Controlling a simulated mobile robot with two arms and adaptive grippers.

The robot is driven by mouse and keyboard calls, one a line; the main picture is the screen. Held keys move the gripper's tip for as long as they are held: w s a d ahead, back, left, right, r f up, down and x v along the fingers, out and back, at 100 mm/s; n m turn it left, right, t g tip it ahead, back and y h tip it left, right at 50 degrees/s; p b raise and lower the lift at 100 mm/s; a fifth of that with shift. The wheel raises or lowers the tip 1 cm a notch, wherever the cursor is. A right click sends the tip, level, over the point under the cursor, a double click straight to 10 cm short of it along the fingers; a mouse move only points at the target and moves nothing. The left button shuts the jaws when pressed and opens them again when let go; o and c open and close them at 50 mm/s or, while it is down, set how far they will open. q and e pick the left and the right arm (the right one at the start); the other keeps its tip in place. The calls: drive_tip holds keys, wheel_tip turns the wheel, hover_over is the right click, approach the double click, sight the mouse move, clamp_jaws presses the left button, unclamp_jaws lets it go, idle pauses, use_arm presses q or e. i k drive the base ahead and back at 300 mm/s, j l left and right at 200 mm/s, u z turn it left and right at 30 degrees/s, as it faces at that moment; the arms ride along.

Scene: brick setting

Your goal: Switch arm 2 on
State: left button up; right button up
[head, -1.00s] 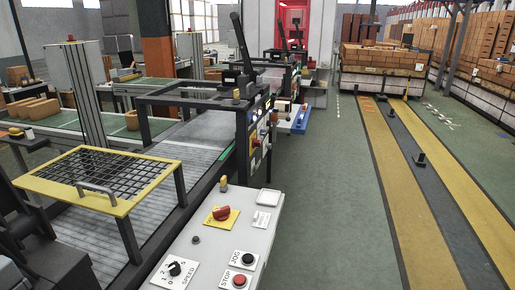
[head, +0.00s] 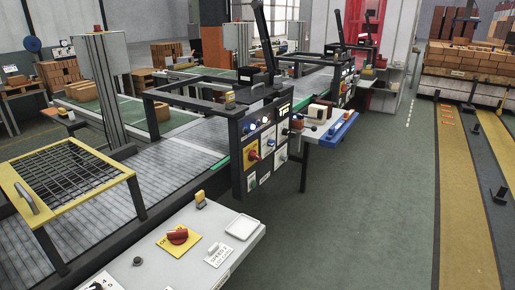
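A control panel (head: 277,148) on the side of a black frame faces the aisle. It carries a red rotary switch on a yellow plate (head: 252,155), a small lit display (head: 284,111) and several buttons and knobs. A black arm (head: 262,40) stands above this frame. A second black frame with its own panel (head: 347,82) and black arm (head: 339,28) stands farther back. Which one is arm 2 cannot be read. A nearer grey console (head: 150,248) has a red rotary switch (head: 178,235) on a yellow plate. Neither of my grippers is in view.
A conveyor (head: 165,170) runs beneath the frames, with a yellow-edged mesh guard (head: 70,178) at left. A small table with a blue edge (head: 338,129) juts into the aisle past the panel. The green floor (head: 370,210) at right is clear. Brick stacks (head: 470,58) stand at the back right.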

sight(253, 156)
drive_tip(key=i+l+u, duration=0.3)
drive_tip(key=i+l, duration=0.15)
drive_tip(key=l, duration=0.15)
drive_tip(key=i+l+u, duration=0.3)
drive_tip(key=l, duration=0.35)
drive_tip(key=i+l+u, duration=0.1)
drive_tip(key=l, duration=0.3)
drive_tip(key=i+l+u, duration=0.15)
drive_tip(key=i+l, duration=0.1)
drive_tip(key=l, duration=0.1)
